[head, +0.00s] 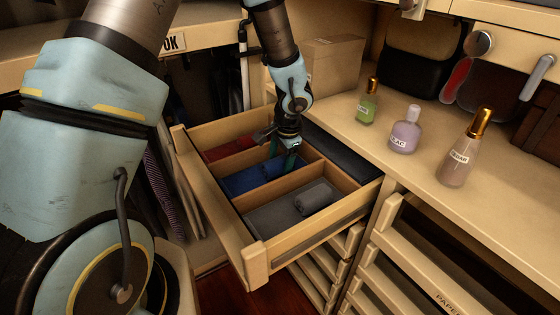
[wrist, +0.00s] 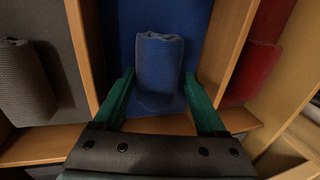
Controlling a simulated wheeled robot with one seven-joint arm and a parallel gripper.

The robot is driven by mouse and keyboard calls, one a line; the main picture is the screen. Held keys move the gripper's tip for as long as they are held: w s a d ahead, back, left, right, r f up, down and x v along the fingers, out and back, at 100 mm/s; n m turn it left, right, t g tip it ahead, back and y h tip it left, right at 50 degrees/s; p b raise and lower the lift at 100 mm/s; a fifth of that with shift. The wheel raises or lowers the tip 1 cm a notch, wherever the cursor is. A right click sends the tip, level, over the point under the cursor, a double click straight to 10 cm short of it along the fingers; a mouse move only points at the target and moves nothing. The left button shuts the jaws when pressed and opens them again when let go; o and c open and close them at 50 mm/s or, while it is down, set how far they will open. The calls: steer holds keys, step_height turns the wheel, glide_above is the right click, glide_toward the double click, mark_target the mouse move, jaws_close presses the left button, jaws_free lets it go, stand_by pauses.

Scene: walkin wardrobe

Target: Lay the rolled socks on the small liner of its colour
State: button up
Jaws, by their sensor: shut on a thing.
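The blue rolled socks (wrist: 158,68) are between the two green fingers of my gripper (wrist: 158,80) in the wrist view. My gripper is shut on them. The small blue liner (wrist: 200,25) lies behind and below the socks, in the middle compartment of an open drawer. In the head view my gripper (head: 284,158) reaches down into that compartment, over the far part of the blue liner (head: 246,181). It largely hides the socks there. I cannot tell whether the socks touch the liner.
The drawer (head: 290,240) has wooden dividers close on both sides. Grey rolled socks (head: 314,197) lie on a grey liner (head: 268,218) in the near compartment. A red liner (head: 226,149) fills the far one. Several bottles, including a purple one (head: 405,135), stand on the right counter.

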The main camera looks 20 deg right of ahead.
steer(key=o, duration=1.4)
steer(key=shift+o, duration=0.2)
steer(key=a+v, duration=0.1)
steer(key=v, duration=1.1)
steer(key=s+a+r+n+g, duration=0.1)
steer(key=a+r+n, duration=0.2)
steer(key=a+n, duration=1.1)
steer(key=a, duration=1.5)
steer(key=shift+a+r+n+h, duration=0.25)
steer(key=shift+a+n+h, duration=0.05)
steer(key=shift+a+h, duration=0.1)
